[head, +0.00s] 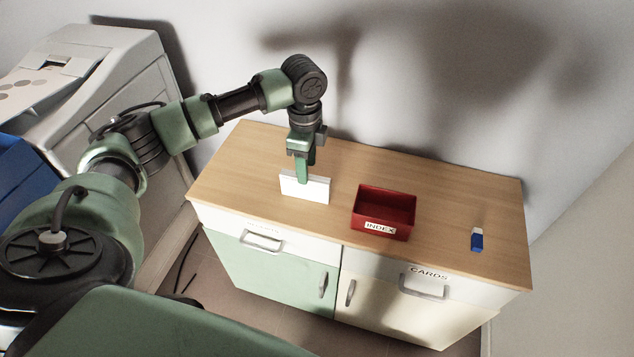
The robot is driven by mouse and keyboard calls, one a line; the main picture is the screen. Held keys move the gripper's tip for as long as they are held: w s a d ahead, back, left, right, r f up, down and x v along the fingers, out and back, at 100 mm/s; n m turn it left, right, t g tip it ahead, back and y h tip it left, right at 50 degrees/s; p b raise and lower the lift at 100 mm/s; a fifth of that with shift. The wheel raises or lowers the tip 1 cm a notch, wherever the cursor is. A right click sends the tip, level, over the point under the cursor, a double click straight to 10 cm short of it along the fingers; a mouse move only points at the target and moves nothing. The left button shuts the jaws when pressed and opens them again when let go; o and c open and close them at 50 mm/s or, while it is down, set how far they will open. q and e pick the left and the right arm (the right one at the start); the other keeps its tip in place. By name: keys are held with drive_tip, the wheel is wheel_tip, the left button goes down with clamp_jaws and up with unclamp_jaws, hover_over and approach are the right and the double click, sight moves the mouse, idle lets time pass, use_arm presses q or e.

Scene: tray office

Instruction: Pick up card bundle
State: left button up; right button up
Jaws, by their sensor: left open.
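The card bundle (317,190) is a white block standing on its long edge on the wooden cabinet top, left of the middle. My left gripper (303,178) is open and comes down over the bundle from above. One green finger shows in front of the bundle's near face. The other finger is mostly hidden, so I cannot tell whether either one touches the bundle. My right gripper is not in view.
A red tray labelled INDEX (381,227) stands right of the bundle. A blue and white eraser (477,240) stands near the right end. The cabinet top (440,190) is otherwise clear, with a wall behind. A printer-like machine (120,62) stands at the left.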

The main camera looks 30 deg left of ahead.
sight(305, 187)
use_arm(q)
drive_tip(key=shift+a+f, duration=0.1)
drive_tip(key=shift+f, duration=0.05)
drive_tip(key=shift+s+f, duration=0.25)
drive_tip(key=shift+f, duration=0.95)
wheel_tip(305, 187, down, 4)
drive_tip(key=shift+s+r, duration=0.1)
drive_tip(key=shift+f, duration=0.55)
drive_tip(key=c, duration=0.8)
clamp_jaws()
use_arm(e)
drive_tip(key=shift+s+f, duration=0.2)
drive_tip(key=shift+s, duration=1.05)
